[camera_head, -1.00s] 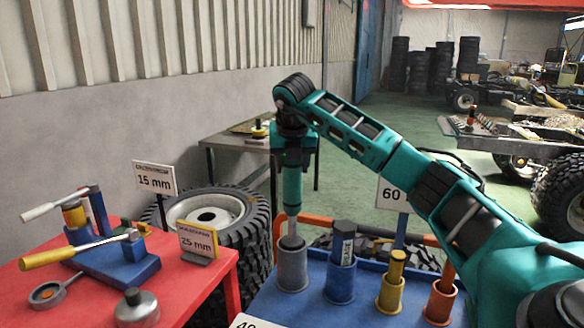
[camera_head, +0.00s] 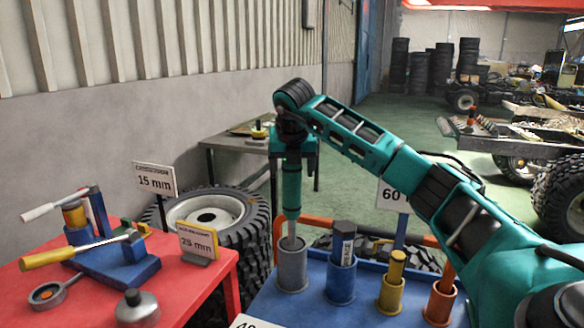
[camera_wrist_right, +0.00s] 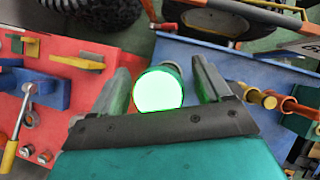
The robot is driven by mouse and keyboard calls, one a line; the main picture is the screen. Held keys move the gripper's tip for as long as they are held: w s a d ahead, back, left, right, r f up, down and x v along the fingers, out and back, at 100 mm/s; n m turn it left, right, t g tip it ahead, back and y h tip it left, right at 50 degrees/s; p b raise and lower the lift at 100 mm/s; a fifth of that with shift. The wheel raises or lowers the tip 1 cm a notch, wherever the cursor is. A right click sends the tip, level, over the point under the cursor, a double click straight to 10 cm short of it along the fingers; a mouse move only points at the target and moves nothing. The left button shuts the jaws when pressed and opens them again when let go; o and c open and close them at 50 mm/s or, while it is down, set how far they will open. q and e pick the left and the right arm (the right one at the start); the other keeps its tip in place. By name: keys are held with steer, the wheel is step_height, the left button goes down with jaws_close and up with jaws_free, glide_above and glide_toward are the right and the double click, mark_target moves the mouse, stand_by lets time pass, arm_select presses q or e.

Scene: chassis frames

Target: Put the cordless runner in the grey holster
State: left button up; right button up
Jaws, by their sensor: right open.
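The cordless runner (camera_head: 291,200) is a teal cylinder with a thin grey shaft. It stands about upright, its shaft tip inside the grey holster (camera_head: 292,268) on the blue table. My right gripper (camera_head: 295,182) is above the holster, pointing down, with its fingers open on either side of the runner. In the right wrist view the runner's glowing pale-green end (camera_wrist_right: 158,91) lies between the two spread fingers, with gaps at both sides. The depth of the shaft in the holster is hidden. My left gripper is not in view.
On the blue table (camera_head: 318,312), blue (camera_head: 340,283), yellow (camera_head: 390,295) and orange (camera_head: 439,303) holsters stand right of the grey one, each holding something. A red table (camera_head: 195,290) with a blue fixture is at left.

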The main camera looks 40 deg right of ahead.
steer(key=v, duration=1.2)
steer(key=shift+a, duration=0.15)
